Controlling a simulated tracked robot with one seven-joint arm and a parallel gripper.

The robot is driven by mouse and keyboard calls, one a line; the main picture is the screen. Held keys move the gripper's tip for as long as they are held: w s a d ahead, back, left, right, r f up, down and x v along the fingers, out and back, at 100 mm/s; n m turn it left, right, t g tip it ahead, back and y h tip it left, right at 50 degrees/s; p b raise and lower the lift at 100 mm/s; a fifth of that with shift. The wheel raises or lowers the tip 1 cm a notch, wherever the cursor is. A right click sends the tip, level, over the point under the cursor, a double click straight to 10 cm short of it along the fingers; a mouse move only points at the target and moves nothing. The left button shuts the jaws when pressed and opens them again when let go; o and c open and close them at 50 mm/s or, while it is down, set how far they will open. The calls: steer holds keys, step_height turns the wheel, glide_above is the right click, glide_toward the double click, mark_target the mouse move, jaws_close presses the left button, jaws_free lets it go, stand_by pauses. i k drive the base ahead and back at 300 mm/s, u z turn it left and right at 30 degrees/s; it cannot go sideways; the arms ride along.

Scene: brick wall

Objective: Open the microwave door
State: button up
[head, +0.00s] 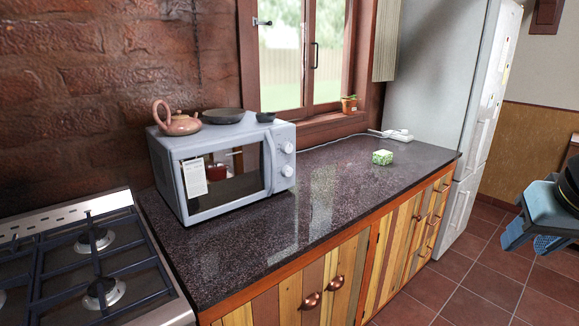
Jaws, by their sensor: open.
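The light grey microwave (228,192) stands on the dark speckled counter against the brick wall. Its door is closed, with a dark window and a paper tag hanging on the left of it. The vertical door handle (268,162) is on the door's right side, beside the control panel with two round knobs (287,159). My gripper (530,240), blue and black, shows at the right edge of the view, partly cut off. It is open and empty over the tiled floor, far to the right of the microwave and touching nothing.
A teapot (179,122), a dark pan (223,116) and a small bowl (266,117) sit on the microwave. A gas stove (85,265) is at left. A fridge (430,75) stands behind. Counter right of the microwave is mostly clear.

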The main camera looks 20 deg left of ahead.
mark_target(215, 177)
steer(key=z, duration=0.25)
steer(key=i, duration=0.35)
steer(key=u, duration=0.95)
